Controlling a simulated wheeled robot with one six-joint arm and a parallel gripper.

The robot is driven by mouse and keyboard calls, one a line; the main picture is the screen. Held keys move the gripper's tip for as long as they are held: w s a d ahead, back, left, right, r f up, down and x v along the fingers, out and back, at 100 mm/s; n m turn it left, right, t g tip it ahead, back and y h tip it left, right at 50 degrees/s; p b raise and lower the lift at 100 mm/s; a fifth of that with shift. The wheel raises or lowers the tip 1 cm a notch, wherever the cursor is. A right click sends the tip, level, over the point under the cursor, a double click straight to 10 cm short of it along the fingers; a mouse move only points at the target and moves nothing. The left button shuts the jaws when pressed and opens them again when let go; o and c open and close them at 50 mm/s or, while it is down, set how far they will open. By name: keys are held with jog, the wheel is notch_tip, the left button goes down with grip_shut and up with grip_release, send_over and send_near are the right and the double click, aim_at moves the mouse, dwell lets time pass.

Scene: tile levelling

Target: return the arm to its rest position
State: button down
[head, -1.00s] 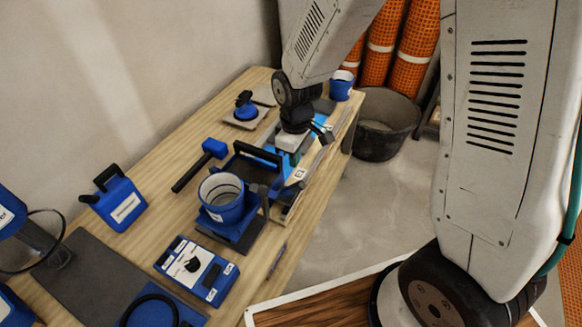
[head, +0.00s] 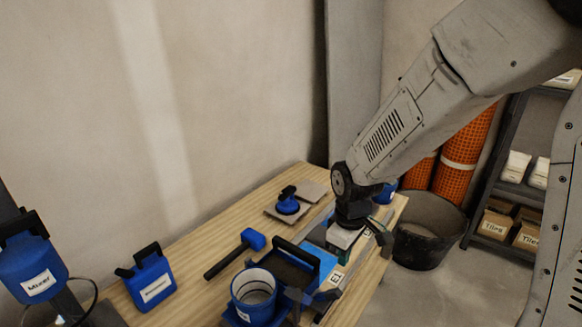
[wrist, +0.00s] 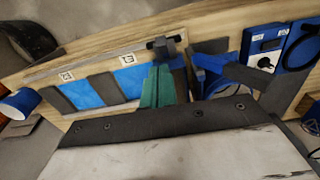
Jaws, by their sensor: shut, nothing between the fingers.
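My gripper (head: 343,254) is over the right part of the workbench, just above the blue board with grey strips (head: 318,235). In the wrist view its green fingers (wrist: 157,86) are together with nothing between them, pointing toward the board (wrist: 84,94). I cannot tell the exact gap to the board. My arm reaches in from the upper right, bent down at the wrist.
On the bench (head: 190,245) are a blue mallet (head: 252,239), a blue bucket (head: 254,296), a black-handled tray (head: 290,262) and a blue suction cup (head: 287,203) on a tile. A blue jug (head: 150,280) stands left. A dark tub (head: 428,235) stands on the floor right.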

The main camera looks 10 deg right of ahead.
jog(key=s+d+r+m, duration=0.4)
jog(key=s+r, duration=0.5)
jog(key=s, duration=0.1)
jog(key=s+d+r+m+t, duration=0.1)
jog(key=s+d+r+m, duration=0.2)
jog(key=s+r, duration=0.7)
jog(key=shift+s+d+m, duration=0.4)
jog(key=shift+m, duration=0.5)
